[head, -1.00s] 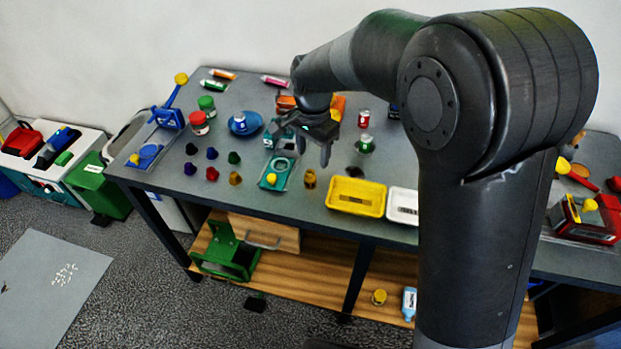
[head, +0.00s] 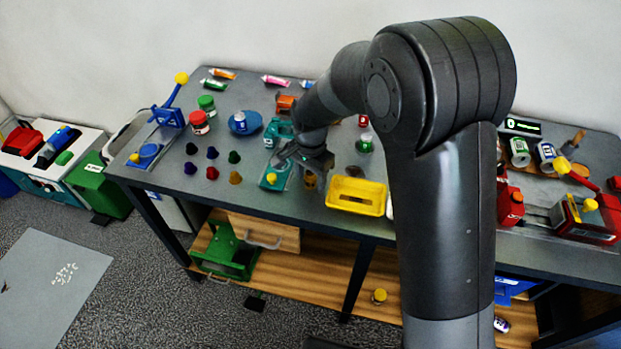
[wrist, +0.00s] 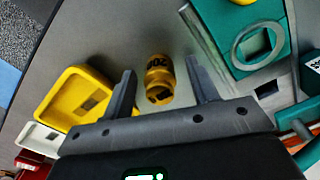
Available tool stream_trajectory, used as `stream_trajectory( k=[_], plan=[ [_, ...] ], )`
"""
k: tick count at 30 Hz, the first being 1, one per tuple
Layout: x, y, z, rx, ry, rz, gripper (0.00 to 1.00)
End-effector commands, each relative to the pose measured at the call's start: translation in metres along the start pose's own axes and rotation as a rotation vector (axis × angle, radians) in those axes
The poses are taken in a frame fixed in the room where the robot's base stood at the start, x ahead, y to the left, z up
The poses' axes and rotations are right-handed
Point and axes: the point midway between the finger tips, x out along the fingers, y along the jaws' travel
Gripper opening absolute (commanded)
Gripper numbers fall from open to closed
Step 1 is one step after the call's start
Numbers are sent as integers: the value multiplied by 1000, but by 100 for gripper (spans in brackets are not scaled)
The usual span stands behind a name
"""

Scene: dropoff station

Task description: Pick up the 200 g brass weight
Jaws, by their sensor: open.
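The brass weight (wrist: 159,80) lies below my gripper in the wrist view, with part of a "200" marking on its side. It sits between the two open fingers of my gripper (wrist: 160,92), with clear gaps on both sides, and no finger touches it. In the head view the weight (head: 311,181) is mostly hidden behind my gripper (head: 306,172), between the teal device and the yellow tray.
The yellow tray (head: 333,202) stands right of the weight. The teal device (head: 266,185) with a round ring stands close on its left. Several small coloured pieces lie further left, and a blue plate (head: 257,125) is behind them.

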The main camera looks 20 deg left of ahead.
Motion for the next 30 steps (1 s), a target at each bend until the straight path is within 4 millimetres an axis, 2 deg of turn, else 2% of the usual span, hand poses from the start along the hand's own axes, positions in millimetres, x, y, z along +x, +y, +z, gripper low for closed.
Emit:
stream_trajectory(
  k=[2,20,30],
  plan=[
    [0,0,0,0,0,0,50],
    [-1,0,0,0,0,0,1],
    [-5,0,0,0,1,-2,0]
  ],
)
